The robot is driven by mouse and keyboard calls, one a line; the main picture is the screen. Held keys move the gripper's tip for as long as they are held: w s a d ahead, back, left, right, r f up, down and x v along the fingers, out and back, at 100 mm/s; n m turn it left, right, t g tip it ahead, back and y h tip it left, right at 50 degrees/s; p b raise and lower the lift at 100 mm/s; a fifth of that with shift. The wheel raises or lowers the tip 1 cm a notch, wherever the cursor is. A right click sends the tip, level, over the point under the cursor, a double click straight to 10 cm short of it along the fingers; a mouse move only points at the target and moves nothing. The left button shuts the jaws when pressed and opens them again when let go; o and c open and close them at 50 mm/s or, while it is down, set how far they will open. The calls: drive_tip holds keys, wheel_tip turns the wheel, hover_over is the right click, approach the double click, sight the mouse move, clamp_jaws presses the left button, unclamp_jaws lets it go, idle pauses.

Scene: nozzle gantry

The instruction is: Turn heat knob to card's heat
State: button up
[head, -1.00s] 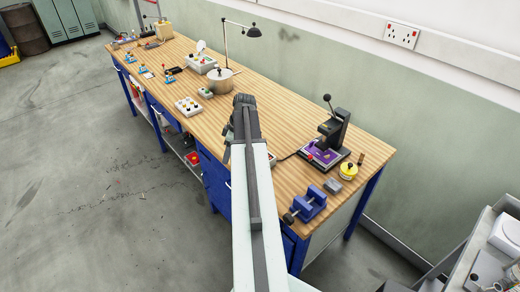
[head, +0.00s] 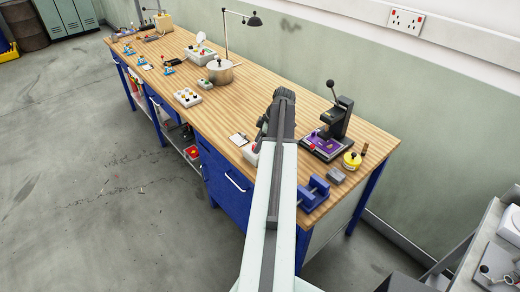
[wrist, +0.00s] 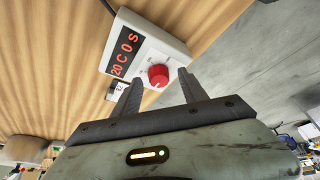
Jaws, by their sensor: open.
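A white control box (wrist: 150,48) shows in the wrist view with a dark display (wrist: 124,48) in red characters that seem to read "20 C 0 S". Its round red knob (wrist: 158,74) has a pale pointer mark. My gripper (wrist: 160,82) is open and empty, its two fingers on either side of the knob in the picture; I cannot tell how near. In the head view, my arm partly hides the box (head: 251,155).
A blue vise (head: 313,193), a grey block (head: 336,175) and a yellow tin (head: 352,160) lie near the bench's front end. A pot (head: 220,72) and a white button box (head: 187,97) stand farther back.

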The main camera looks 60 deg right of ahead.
drive_tip(key=shift+w+f, duration=0.1)
drive_tip(key=shift+f, duration=0.35)
drive_tip(key=shift+r, duration=0.1)
